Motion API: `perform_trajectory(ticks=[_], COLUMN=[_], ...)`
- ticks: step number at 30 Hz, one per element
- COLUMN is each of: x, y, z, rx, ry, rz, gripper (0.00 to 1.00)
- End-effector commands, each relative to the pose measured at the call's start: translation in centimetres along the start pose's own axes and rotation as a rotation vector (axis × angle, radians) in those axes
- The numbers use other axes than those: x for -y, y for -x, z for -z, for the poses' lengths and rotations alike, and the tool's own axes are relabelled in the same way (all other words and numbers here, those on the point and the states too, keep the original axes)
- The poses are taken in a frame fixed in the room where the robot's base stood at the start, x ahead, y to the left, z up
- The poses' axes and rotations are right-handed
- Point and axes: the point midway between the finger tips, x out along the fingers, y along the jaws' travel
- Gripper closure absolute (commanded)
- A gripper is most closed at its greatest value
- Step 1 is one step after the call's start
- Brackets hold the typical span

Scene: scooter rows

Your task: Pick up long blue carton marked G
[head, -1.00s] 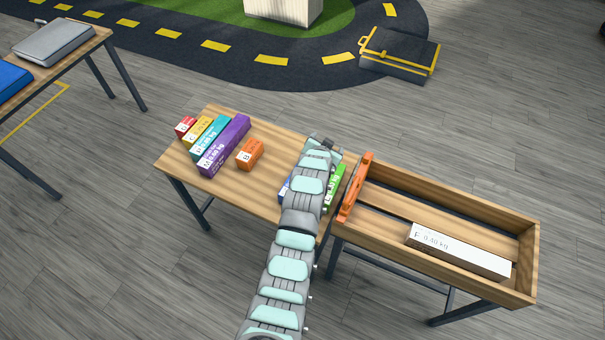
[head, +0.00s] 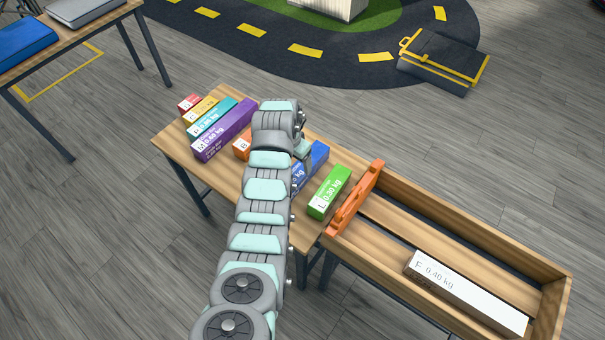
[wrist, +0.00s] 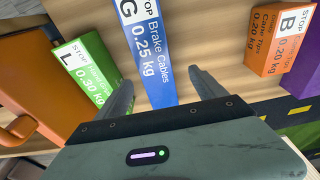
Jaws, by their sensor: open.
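The long blue carton (wrist: 150,50) lies on the wooden table, with a white label end marked G and "Brake Cables 0.25 kg" in the wrist view. In the head view the blue carton (head: 314,165) is partly hidden behind my arm. My gripper (wrist: 165,88) is open, with one finger on each side of the blue carton in the picture; nothing is held. Whether the fingers are at the carton's height or above it I cannot tell. In the head view my gripper (head: 302,152) is mostly hidden by my wrist.
A green carton (head: 329,192) marked L and an orange carton (wrist: 278,40) marked B flank the blue one. An orange handled piece (head: 355,198) stands at the wooden tray (head: 455,215), which holds a white carton (head: 465,290). Purple (head: 225,130) and other cartons lie far left.

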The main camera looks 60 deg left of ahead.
Motion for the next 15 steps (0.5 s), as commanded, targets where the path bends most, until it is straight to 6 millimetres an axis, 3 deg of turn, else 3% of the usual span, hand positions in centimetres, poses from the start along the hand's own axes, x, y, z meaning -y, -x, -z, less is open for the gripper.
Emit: perform_trajectory(ticks=[15], x=[-0.6], y=[-5.0], z=[0.3], rx=[0.002], ry=[0.001], rz=[-0.001], gripper=[0.20])
